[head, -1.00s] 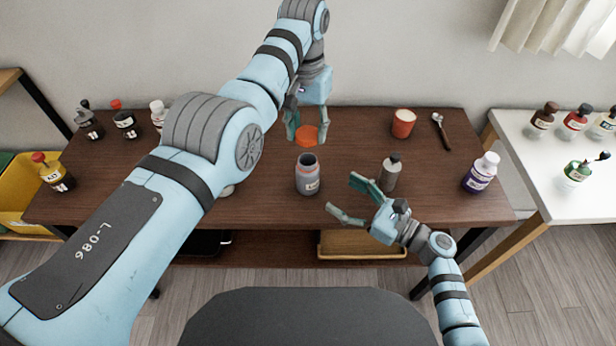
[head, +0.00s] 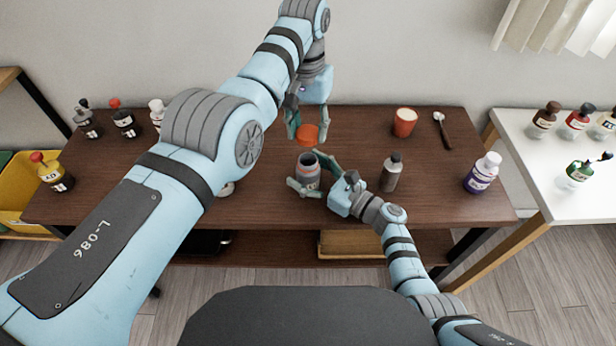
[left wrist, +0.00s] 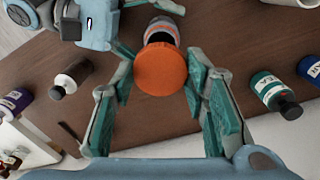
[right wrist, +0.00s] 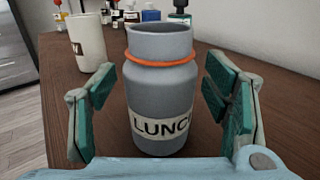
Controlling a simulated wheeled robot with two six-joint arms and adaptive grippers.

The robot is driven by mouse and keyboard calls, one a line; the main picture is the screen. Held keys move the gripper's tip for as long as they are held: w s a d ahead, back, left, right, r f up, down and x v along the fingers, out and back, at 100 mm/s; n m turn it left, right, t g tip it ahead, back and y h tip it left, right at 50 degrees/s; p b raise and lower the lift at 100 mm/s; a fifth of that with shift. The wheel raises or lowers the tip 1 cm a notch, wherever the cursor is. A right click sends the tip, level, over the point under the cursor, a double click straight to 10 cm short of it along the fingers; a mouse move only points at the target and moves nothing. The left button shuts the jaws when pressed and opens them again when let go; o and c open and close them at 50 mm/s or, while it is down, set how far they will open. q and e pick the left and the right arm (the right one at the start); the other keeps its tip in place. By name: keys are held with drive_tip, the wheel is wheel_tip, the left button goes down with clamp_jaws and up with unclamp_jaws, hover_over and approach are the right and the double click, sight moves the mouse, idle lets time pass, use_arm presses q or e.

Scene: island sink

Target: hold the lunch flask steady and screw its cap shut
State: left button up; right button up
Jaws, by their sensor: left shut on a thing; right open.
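The grey lunch flask (head: 307,180) stands upright and uncapped on the brown table; its "LUNCH" label and an orange ring around its neck show in the right wrist view (right wrist: 160,95). My right gripper (head: 312,174) is open, its fingers on either side of the flask, with gaps visible in the right wrist view (right wrist: 158,85). My left gripper (head: 308,136) is shut on the orange cap (head: 308,132) and holds it above and slightly behind the flask mouth. In the left wrist view the cap (left wrist: 161,69) sits between the fingertips and hides part of the flask (left wrist: 162,28).
A grey bottle (head: 391,172) stands just right of my right gripper. A red cup (head: 404,122), a spoon (head: 442,130) and a purple bottle (head: 482,172) are farther right. A white cup (right wrist: 88,38) shows beyond the flask. Several bottles stand at the table's left end.

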clamp_jaws()
use_arm(q)
drive_tip(key=shift+f, duration=2.5)
drive_tip(key=shift+f, duration=0.9)
drive_tip(key=shift+f+n, duration=0.3)
drive_tip(key=shift+n, duration=0.4)
drive_tip(key=shift+f+n, duration=0.25)
drive_tip(key=shift+n, duration=0.45)
drive_tip(key=o, duration=0.7)
